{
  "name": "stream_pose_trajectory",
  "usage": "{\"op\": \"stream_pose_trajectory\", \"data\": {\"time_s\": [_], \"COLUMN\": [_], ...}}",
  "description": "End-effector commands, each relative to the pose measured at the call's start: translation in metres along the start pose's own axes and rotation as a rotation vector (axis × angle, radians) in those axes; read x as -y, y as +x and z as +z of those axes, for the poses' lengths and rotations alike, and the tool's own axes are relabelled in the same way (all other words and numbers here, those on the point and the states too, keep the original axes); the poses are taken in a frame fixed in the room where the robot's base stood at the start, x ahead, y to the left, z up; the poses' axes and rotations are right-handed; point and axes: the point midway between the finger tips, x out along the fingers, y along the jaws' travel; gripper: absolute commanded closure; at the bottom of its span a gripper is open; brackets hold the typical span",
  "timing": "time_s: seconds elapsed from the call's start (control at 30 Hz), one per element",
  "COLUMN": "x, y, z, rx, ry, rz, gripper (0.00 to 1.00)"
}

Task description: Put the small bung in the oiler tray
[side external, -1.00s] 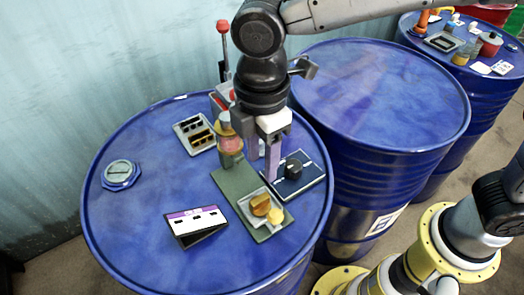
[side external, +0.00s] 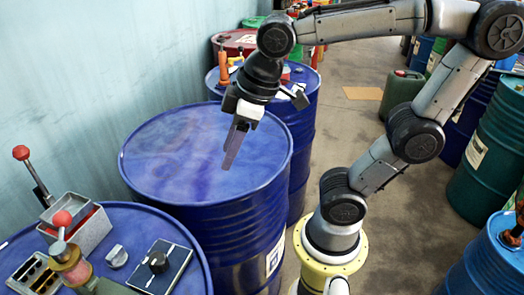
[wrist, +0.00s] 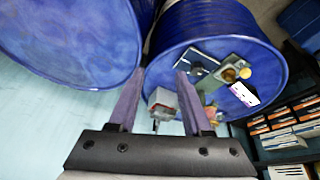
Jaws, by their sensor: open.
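A small grey bung (side external: 117,256) with a raised grip sits on the near blue drum, between the oiler tray and a black-knobbed panel. I take the grey open box (side external: 93,230) with a red thing inside to be the oiler tray; the bung is outside it, to its right. The box also shows in the wrist view (wrist: 162,97). My gripper (side external: 231,158) is open and empty, pointing down above the middle blue drum, well away from both. In the wrist view its two fingers (wrist: 160,75) are apart. I cannot make out the bung there.
The black-knobbed panel (side external: 160,267), a sight glass with a red ball (side external: 66,245), a slotted block (side external: 34,275) and a red-knobbed lever (side external: 33,175) crowd the near drum. The middle blue drum's top (side external: 175,150) is bare. A farther drum (side external: 300,85) holds more items.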

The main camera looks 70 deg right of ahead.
Motion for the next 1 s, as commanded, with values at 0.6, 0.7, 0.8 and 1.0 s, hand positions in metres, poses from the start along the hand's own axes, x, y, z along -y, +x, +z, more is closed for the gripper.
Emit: {"op": "stream_pose_trajectory", "data": {"time_s": [0.6, 0.7, 0.8, 1.0], "x": [-0.018, -0.018, -0.018, -0.018], "y": [0.002, 0.002, 0.002, 0.002], "z": [0.069, 0.069, 0.069, 0.069], "rx": [-0.109, -0.108, -0.108, -0.108], "ry": [0.362, 0.361, 0.36, 0.359], "rz": [0.091, 0.091, 0.091, 0.091], "gripper": [0.51, 0.51, 0.51, 0.51]}}
